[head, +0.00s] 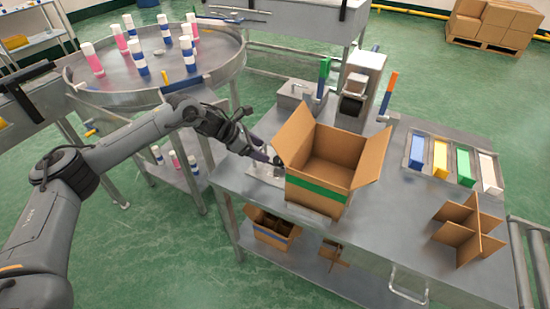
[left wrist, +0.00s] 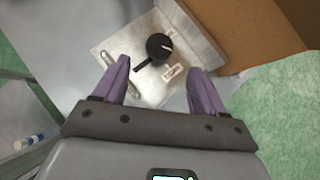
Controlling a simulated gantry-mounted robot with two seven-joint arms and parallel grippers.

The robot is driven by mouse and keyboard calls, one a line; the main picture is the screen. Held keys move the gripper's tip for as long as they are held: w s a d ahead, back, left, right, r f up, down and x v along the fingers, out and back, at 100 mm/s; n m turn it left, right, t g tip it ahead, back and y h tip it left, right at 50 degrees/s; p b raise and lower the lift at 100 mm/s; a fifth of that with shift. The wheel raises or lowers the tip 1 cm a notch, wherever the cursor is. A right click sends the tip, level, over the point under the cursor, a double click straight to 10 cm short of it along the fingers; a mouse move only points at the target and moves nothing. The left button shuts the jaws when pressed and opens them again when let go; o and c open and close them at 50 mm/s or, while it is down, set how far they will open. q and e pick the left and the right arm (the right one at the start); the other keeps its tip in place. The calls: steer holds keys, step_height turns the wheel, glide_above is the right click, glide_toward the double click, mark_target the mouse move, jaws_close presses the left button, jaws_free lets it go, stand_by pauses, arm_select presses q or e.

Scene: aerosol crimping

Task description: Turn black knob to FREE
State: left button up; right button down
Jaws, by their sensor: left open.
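In the left wrist view, the black knob (left wrist: 158,46) is a round dial with a white mark and a black bar pointing toward the lower left. It sits on a pale metal plate (left wrist: 148,88). Small labels lie beside it, too small to read. My left gripper (left wrist: 158,67) has purple fingers, spread open and empty. The knob shows between and just beyond the fingertips, apart from them. In the head view, my left gripper (head: 262,155) is over the table's left edge, beside the plate (head: 264,173); I cannot make out the knob there. My right gripper is in neither view.
An open cardboard box (head: 322,170) with a green stripe stands just right of my left gripper. A metal bar handle (left wrist: 118,68) lies along the plate's left side. A round table (head: 118,92) with cans stands behind my left arm. Colored bins and a cardboard divider sit farther right.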

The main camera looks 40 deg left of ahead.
mark_target(279, 160)
arm_select(q)
steer(key=b+x, duration=0.1)
steer(key=x, duration=0.6)
steer(key=shift+w+d+f+b, duration=0.15)
steer(key=shift+w+f+b, duration=0.05)
steer(key=shift+f+b, duration=0.1)
steer(key=c, duration=1.1)
steer(key=shift+o, duration=0.2)
steer(key=shift+s+d+r+n+y+p, duration=0.1)
steer(key=shift+n+y+p, duration=0.3)
steer(key=shift+n+p, duration=0.3)
steer(key=n+y+p, duration=0.1)
steer(key=n+t+y+p, duration=0.1)
steer(key=p, duration=0.1)
steer(key=shift+d+r+n, duration=0.15)
steer(key=shift+d+n, duration=0.1)
steer(key=shift+n, duration=0.15)
steer(key=n+y+p, duration=0.3)
steer(key=n, duration=0.1)
steer(key=shift+d+t+p, duration=0.3)
steer(key=shift+p, duration=0.05)
steer(key=shift+n+y+p, duration=0.7)
steer(key=shift+n+y, duration=0.3)
steer(key=shift+n, duration=0.1)
steer(key=shift+f, duration=0.25)
